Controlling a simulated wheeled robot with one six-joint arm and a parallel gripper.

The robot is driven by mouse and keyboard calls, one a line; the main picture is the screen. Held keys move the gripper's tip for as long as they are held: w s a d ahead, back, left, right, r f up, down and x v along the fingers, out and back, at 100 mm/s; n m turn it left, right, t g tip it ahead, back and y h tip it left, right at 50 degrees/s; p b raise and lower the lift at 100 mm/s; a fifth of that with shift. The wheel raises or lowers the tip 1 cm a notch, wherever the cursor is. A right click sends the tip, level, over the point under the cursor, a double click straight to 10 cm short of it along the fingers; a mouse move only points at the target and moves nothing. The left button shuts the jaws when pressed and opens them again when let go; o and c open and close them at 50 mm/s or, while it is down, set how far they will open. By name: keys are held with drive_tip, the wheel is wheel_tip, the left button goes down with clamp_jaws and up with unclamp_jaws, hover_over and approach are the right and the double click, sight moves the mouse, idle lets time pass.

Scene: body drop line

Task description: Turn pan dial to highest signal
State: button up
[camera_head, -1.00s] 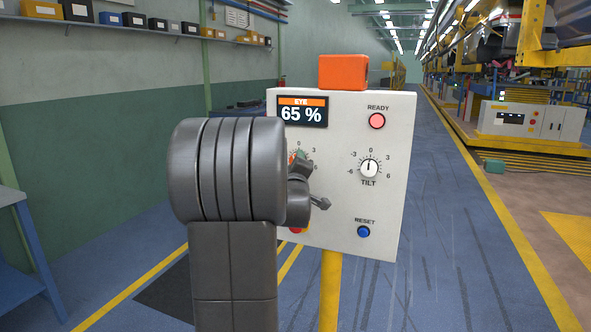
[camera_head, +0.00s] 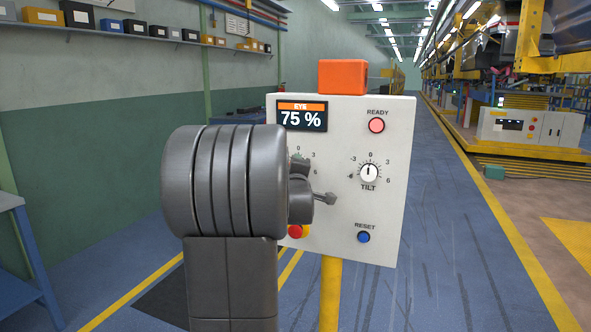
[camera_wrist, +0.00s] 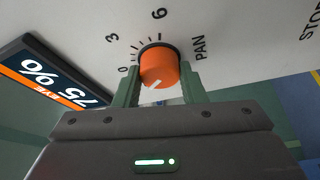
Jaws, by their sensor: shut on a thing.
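The orange pan dial (camera_wrist: 158,68) sits on the white panel, with scale marks 0, 3 and 6 around it in the wrist view. My gripper (camera_wrist: 160,90) has its two green fingers on either side of the dial, shut on it. In the head view my arm covers the dial and most of its scale. The display (camera_head: 302,116) reads EYE 75 %; it also shows upside down in the wrist view (camera_wrist: 50,80). The tilt dial (camera_head: 369,173) is white, with its pointer near 0.
The panel (camera_head: 335,230) also carries a red-lit READY lamp (camera_head: 376,126), a blue RESET button (camera_head: 363,237) and a red stop button (camera_head: 295,232) close under my wrist. An orange box (camera_head: 343,77) is on top. A yellow post (camera_head: 330,290) holds the panel.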

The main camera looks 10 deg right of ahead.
drive_tip(key=o, duration=1)
drive_tip(key=b+v, duration=0.2)
drive_tip(key=v, duration=1.1)
drive_tip(key=shift+s, duration=0.4)
drive_tip(key=shift+a, duration=0.1)
drive_tip(key=p+x, duration=0.2)
drive_tip(key=x, duration=1.2)
drive_tip(key=shift+s, duration=0.1)
